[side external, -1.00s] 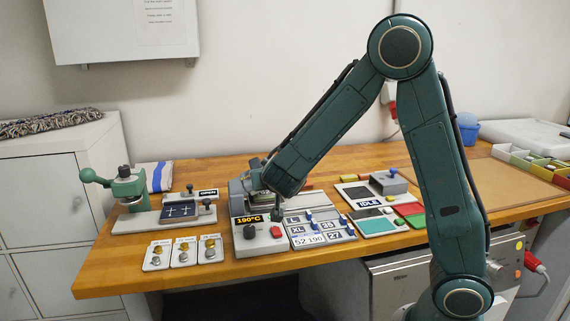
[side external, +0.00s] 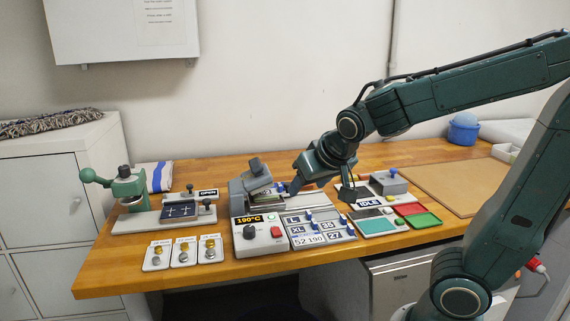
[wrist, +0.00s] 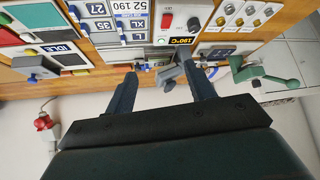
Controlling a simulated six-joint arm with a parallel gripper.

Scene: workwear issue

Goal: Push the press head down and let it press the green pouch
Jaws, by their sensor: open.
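The grey press head (side external: 256,176) is raised and tilted up over the heat press, behind a control box (side external: 258,236) reading 190°C. In the wrist view, a grey block that looks like the press head (wrist: 172,76) appears between the fingers. My gripper (side external: 319,191) is open and empty, in the air to the right of the press in the side view. It also shows in the wrist view (wrist: 161,74), with its two fingers spread wide. I cannot make out a green pouch for certain; the space under the head is small and partly hidden.
Size plates (side external: 318,229) lie right of the control box. An IDLE unit (side external: 369,203), a red tray (side external: 409,209) and a green tray (side external: 427,220) are further right. A green hand press (side external: 129,186) stands left, with several badge cards in front.

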